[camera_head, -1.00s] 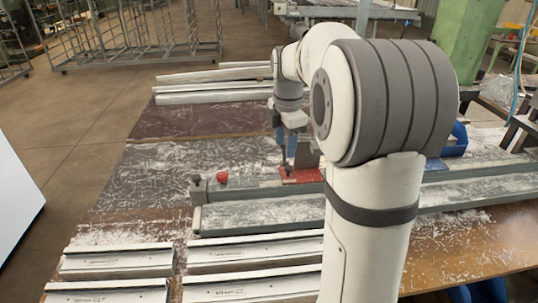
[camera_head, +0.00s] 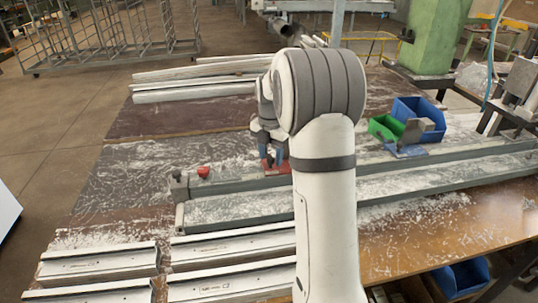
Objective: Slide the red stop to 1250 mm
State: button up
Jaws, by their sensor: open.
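The red stop (camera_head: 270,169) sits on the long grey rail (camera_head: 228,185) of the clamp bench, left of the middle. My own arm hides its right part. My gripper (camera_head: 273,160) points down right at the red stop, its jaws open. I cannot tell whether the fingers straddle or touch the stop. A round red knob (camera_head: 203,172) stands near the rail's left end. No millimetre marks are readable, so the 1250 mm place does not show.
A blue stop (camera_head: 405,151) with a grey upright sits further right on the rail. Green (camera_head: 384,127) and blue (camera_head: 420,113) bins stand behind it. White profiles (camera_head: 100,262) lie at the front left, more (camera_head: 195,88) at the back. The rail between the stops is partly hidden by my arm.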

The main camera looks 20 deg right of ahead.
jog(key=shift+f, duration=0.1)
grip_shut()
dwell(0.4)
